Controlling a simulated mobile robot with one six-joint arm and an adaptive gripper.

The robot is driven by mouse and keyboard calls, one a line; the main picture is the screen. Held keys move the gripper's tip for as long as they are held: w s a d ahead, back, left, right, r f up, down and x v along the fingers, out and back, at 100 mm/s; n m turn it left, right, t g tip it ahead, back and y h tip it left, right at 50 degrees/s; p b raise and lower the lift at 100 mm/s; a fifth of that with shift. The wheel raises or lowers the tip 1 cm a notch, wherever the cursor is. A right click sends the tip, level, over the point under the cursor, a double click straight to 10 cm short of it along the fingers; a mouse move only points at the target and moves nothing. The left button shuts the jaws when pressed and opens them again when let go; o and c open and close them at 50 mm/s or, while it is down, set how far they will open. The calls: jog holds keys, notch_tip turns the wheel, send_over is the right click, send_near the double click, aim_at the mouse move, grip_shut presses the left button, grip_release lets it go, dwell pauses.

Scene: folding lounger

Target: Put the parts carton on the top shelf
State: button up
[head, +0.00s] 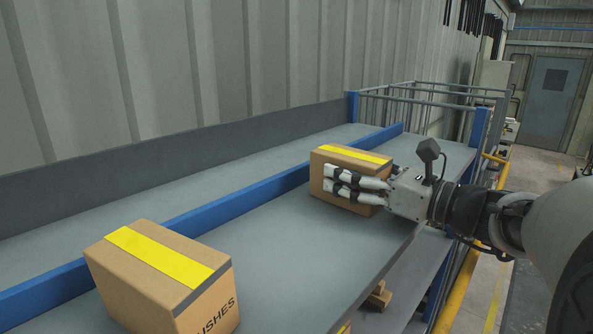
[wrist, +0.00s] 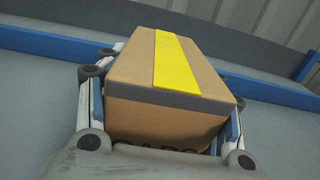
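A brown cardboard carton (head: 335,159) with a yellow tape strip is at the shelf's front part in the head view. My gripper (head: 340,182) reaches it from the right, one finger along its near side. In the wrist view the carton (wrist: 140,75) fills the space between both fingers (wrist: 160,115), which lie against its two sides. My gripper looks shut on it. Lettering on its near face is mostly hidden, so I cannot read its name. The carton is upright on or just above the grey top shelf (head: 290,250); I cannot tell whether it touches.
A second taped carton (head: 150,275), its lettering ending in "ISHES", stands on the shelf at lower left. A blue rail (head: 240,199) runs along the shelf behind both cartons. A wire cage (head: 430,95) is at the far end. Shelf surface between the cartons is clear.

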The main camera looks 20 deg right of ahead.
jog(key=o, duration=0.5)
jog(key=shift+r, duration=0.1)
jog(key=b+v, duration=0.1)
jog(key=v, duration=1.1)
jog(key=shift+b, duration=0.35)
